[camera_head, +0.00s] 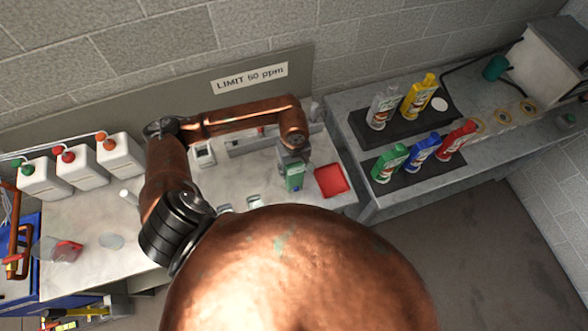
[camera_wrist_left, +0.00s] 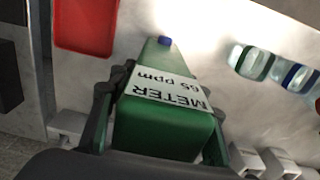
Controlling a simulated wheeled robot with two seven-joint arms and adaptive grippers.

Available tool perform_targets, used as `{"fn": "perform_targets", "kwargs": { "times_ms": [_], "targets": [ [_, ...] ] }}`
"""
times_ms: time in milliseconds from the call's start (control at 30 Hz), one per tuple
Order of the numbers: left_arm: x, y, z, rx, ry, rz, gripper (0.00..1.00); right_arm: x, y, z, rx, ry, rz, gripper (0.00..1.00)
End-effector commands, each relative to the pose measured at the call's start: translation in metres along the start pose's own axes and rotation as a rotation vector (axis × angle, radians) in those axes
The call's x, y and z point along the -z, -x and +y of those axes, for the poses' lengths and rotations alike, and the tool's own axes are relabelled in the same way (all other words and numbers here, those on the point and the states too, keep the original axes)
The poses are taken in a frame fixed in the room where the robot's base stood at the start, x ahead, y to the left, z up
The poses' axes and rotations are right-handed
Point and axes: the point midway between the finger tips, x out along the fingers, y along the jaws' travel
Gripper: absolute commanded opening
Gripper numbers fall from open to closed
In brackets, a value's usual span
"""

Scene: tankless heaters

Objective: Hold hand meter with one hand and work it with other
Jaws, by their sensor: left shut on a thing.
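The hand meter (camera_head: 294,181) is a green, box-like device near the right end of the pale counter. In the left wrist view the meter (camera_wrist_left: 160,130) shows a white label reading "METER 65 ppm" and a blue button (camera_wrist_left: 165,41) at its far end. My left gripper (camera_head: 291,163) is shut on the meter, with dark fingers on both sides of its body. The blue button is clear of the fingers. Whether the meter touches the counter cannot be told. My right gripper is in neither view.
A red tray (camera_head: 332,180) lies right of the meter. Small vials (camera_wrist_left: 250,62) stand nearby. White jugs (camera_head: 80,165) and a beaker (camera_head: 58,250) are at left. Several bottles (camera_head: 422,147) stand on the right bench. A wall sign (camera_head: 249,78) reads "LIMIT 50 ppm".

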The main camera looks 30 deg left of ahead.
Motion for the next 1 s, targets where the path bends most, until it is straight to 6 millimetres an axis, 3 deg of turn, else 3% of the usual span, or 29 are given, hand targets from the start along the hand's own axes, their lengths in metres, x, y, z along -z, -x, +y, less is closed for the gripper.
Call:
{"fn": "perform_targets", "kwargs": {
  "times_ms": [133, 1000],
  "targets": [
    [0.0001, 0.0003, 0.0001, 0.0, 0.0, 0.0, 0.15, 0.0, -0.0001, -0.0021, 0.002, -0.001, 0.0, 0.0],
    [0.0001, 0.0003, 0.0001, 0.0, 0.0, 0.0, 0.15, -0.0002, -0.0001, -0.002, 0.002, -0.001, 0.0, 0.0]
  ]
}}
